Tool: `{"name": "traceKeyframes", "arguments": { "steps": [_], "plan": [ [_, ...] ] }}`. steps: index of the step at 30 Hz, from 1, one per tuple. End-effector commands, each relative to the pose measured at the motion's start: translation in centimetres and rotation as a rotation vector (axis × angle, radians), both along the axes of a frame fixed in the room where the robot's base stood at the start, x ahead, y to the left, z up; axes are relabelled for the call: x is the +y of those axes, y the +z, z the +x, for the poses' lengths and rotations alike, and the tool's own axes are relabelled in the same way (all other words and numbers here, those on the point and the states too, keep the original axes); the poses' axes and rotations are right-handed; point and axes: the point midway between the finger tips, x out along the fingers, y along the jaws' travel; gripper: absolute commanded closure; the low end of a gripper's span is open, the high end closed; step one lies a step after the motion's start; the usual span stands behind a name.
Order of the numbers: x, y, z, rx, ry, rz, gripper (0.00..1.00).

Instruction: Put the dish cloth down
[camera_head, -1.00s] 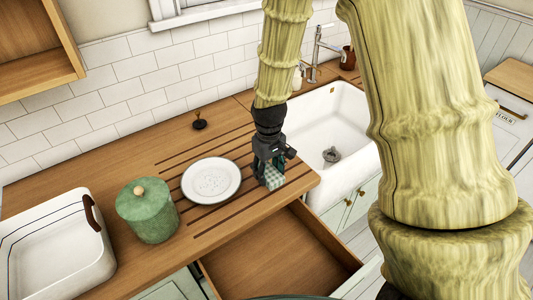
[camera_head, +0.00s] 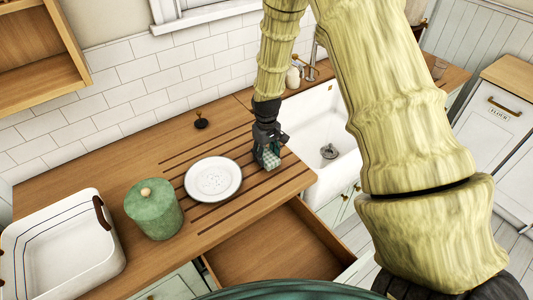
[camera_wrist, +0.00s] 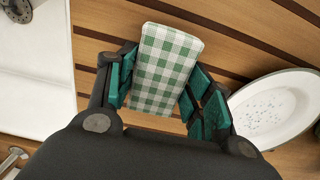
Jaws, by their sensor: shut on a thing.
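The dish cloth (camera_wrist: 166,62) is a folded green-and-white checked piece. My gripper (camera_wrist: 160,95) is shut on it, with a finger on each side in the wrist view. In the head view the cloth (camera_head: 269,160) hangs below my gripper (camera_head: 268,148), over the grooved wooden counter (camera_head: 230,218) between the white plate and the sink. I cannot tell whether the cloth touches the counter.
A white plate (camera_head: 213,179) lies just left of the cloth. A green lidded jar (camera_head: 154,212) and a white bin (camera_head: 62,245) stand further left. The white sink (camera_head: 335,125) is to the right. An open, empty drawer (camera_head: 270,250) juts out below the counter.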

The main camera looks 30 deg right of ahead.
Motion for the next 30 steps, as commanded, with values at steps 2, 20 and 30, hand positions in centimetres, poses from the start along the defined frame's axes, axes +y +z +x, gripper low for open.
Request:
{"name": "traceKeyframes", "arguments": {
  "steps": [2,20,30],
  "plan": [
    [0.0,-0.4,0.0,0.001,0.000,0.000,0.65],
    [0.0,-1.3,0.0,0.000,0.000,0.000,0.40],
    [0.0,-1.3,0.0,0.000,0.000,0.000,0.27]
  ]
}}
